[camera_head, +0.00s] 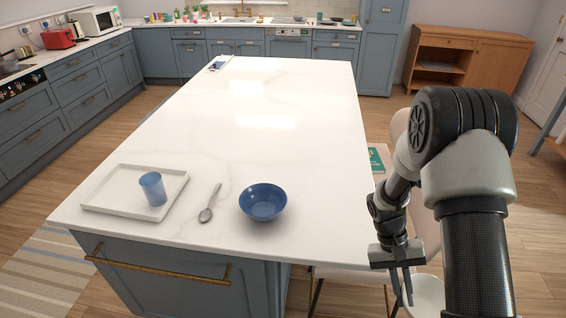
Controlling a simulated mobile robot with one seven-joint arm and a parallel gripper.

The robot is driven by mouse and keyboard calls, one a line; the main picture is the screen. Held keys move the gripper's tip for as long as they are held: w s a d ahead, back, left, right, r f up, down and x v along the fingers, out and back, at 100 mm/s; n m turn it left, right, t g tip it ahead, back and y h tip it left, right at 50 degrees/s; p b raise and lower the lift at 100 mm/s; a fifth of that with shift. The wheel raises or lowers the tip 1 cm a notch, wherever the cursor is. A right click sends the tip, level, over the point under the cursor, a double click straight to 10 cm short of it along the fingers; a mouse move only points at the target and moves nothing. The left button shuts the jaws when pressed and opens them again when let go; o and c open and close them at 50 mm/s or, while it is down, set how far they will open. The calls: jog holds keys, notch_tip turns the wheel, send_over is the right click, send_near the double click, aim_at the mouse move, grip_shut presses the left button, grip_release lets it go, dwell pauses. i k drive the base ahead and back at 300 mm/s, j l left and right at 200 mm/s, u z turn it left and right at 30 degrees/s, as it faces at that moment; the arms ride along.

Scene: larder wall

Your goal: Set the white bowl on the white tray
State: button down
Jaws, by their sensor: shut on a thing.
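My gripper (403,290) points down at the right, off the right side of the island. It is shut on the white bowl (424,292), at the bowl's left rim. My arm hides the right part of the bowl. The white tray (103,206) lies on the near left corner of the island top, well left of my gripper. The tray's left and back parts are bare.
On the white island top (260,120), a blue bowl (263,202) and a spoon (210,203) lie between the tray and my gripper. A pale chair (350,277) with a green book (376,158) is beside the island. The island's middle is clear.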

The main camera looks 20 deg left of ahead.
aim_at(125, 189)
jog(key=k+j, duration=0.15)
jog(key=j, duration=0.45)
jog(key=k+j+u, duration=0.15)
jog(key=j, duration=0.45)
jog(key=k+j, duration=0.15)
jog(key=j, duration=0.45)
jog(key=k+j+u, duration=0.1)
jog(key=j, duration=0.5)
jog(key=k+j, duration=0.15)
jog(key=j, duration=0.45)
jog(key=k+j+u, duration=0.15)
jog(key=j, duration=0.45)
